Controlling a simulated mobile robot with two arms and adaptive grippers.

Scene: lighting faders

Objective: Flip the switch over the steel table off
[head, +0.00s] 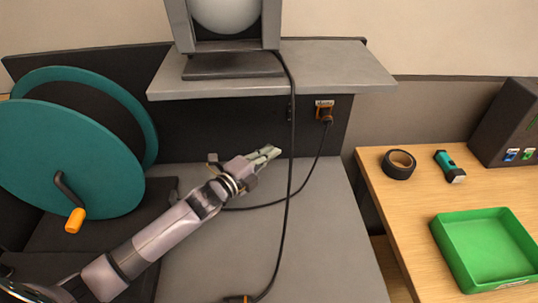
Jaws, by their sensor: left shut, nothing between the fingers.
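The grey steel table (255,265) fills the lower middle of the head view, below a grey shelf (350,75). A small orange fitting (323,104) with a pale label sits on the dark back panel over the table, with a plug and cable at it. I cannot make out a switch lever or its position there. My left gripper (276,151) is shut and empty, above the table, left of and lower than the fitting and apart from it. A black cable hangs just right of its tips. My right gripper is not in view.
A teal cable reel (45,150) with an orange handle stands left. A lamp-like device (225,35) sits on the shelf. Right, a wooden table (410,210) holds black tape (399,164), a flashlight (449,165), a green tray (455,250) and a dark box (508,120) with blue and green switches.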

